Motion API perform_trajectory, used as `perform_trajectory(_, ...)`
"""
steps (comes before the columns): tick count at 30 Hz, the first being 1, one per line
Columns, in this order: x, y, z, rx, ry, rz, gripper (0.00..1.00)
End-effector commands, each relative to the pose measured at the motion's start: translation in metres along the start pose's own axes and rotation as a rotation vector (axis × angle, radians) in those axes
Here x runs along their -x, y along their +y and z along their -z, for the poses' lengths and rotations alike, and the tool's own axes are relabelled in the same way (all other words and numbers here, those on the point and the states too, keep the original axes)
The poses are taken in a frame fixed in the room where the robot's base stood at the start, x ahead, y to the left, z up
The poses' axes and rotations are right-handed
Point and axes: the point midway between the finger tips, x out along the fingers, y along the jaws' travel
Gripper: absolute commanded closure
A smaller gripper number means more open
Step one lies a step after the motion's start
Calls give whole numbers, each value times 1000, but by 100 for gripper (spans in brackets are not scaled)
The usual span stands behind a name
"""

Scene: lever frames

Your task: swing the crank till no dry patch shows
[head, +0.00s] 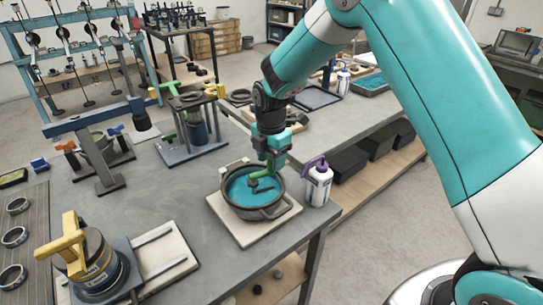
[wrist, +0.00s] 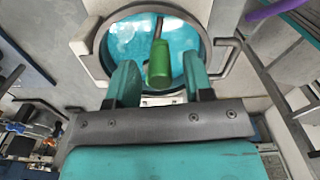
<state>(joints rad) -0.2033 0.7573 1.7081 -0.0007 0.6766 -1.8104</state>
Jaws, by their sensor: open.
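A dark round pan (head: 262,211) with two side handles stands on a pale square board (head: 225,213) near the table's front right edge. It holds a teal-blue surface (wrist: 125,45); paler specks show on it in the wrist view, but I cannot tell whether they are dry patches or glare. A crank with a green grip (wrist: 158,63) stands over the pan, its dark arm (head: 265,187) low inside. My gripper (head: 269,160) is above the pan, open. In the wrist view its teal fingers (wrist: 160,78) stand on either side of the green grip, with gaps visible.
A white bottle with a purple top (head: 318,184) stands close right of the pan. A yellow-handled pot (head: 88,260) is at front left, and a dark press-like stand (head: 190,130) behind. Bare tabletop (head: 180,195) lies left of the board.

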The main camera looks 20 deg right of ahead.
Motion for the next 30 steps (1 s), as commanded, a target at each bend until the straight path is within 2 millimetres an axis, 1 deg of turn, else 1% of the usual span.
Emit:
perform_trajectory(9, -3, 0, 0, 0, 0, 0, 53)
perform_trajectory(11, -3, 0, 0, 0, 0, 0, 67)
perform_trajectory(12, -3, 0, 0, 0, 0, 0, 76)
perform_trajectory(14, -2, 0, 0, 0, 0, 0, 90)
perform_trajectory(15, -2, 0, 0, 0, 0, 0, 99)
perform_trajectory(16, -2, 0, 0, 0, 0, 0, 100)
perform_trajectory(23, -2, -1, 0, -13, 0, -1, 100)
perform_trajectory(30, -3, -5, 2, -106, -1, -1, 100)
